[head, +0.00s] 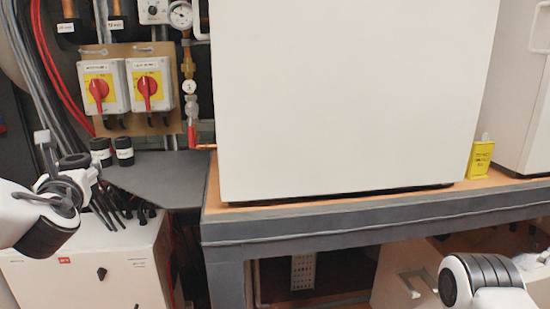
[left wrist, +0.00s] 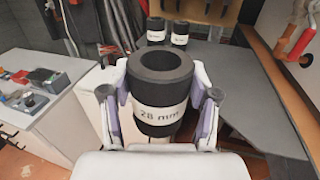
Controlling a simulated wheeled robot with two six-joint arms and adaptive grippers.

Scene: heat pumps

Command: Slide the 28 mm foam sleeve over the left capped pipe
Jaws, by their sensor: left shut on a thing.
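The 28 mm foam sleeve (left wrist: 158,124) is a short black tube with a white "28 mm" label. It stands roughly upright between the fingers of my left gripper (left wrist: 164,96), its open end toward the wrist camera. In the head view my left gripper (head: 75,178) is at the far left, shut on the dark sleeve (head: 74,160), in front of the grey shelf. Two copper pipe ends with black parts and white labels hang at the top: the left pipe (head: 68,8) and the right pipe (head: 116,8). The sleeve is apart from both. My right gripper is out of view.
Two labelled black sleeves, left (head: 101,151) and right (head: 124,151), stand on the grey shelf (head: 165,178). Red-handled switches (head: 98,90) are above them. Cables run down the left. A large white unit (head: 350,95) fills the middle. A yellow container (head: 480,160) stands right of it.

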